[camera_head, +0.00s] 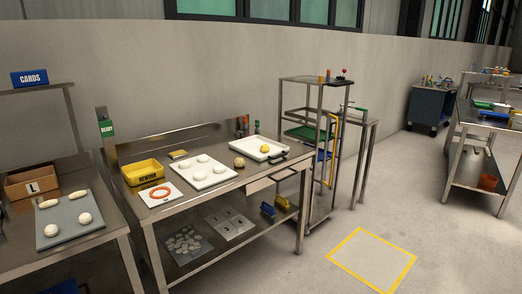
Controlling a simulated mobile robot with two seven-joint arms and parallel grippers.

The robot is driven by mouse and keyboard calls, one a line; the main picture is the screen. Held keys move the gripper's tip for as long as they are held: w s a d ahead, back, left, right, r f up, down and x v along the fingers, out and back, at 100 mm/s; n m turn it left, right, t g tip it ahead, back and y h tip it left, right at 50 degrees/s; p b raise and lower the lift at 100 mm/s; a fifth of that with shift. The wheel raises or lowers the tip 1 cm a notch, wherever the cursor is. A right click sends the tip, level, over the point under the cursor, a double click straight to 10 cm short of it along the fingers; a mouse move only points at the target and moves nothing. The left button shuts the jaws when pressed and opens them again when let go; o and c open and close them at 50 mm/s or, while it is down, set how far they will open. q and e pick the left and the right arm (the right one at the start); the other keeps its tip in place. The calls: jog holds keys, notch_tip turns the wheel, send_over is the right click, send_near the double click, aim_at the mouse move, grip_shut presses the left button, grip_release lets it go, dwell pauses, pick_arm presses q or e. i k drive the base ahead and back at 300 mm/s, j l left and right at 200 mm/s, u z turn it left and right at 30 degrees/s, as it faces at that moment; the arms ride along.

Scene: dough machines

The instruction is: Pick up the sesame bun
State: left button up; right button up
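A small round golden-brown bun (239,162) sits on the middle steel table (215,205), between a white tray of pale dough pieces (202,183) and a white tray at the right (250,153). It looks most like the sesame bun, but seeds are too small to make out. Neither of my grippers shows in the head view.
A yellow bin (143,172) and a white board with an orange ring (160,193) stand left on the table. A left table holds a grey tray (67,238) and a cardboard box (31,183). A rack (316,79) stands right. The floor around a yellow-outlined square (371,258) is clear.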

aim_at(239, 162)
jog(key=i+j+z, duration=0.2)
jog(key=i, duration=0.35)
jog(key=i+j+z, duration=0.2)
jog(key=i+j, duration=0.15)
jog(key=i, duration=0.2)
jog(key=i+j+z, duration=0.25)
jog(key=i, duration=0.25)
jog(key=j, duration=0.1)
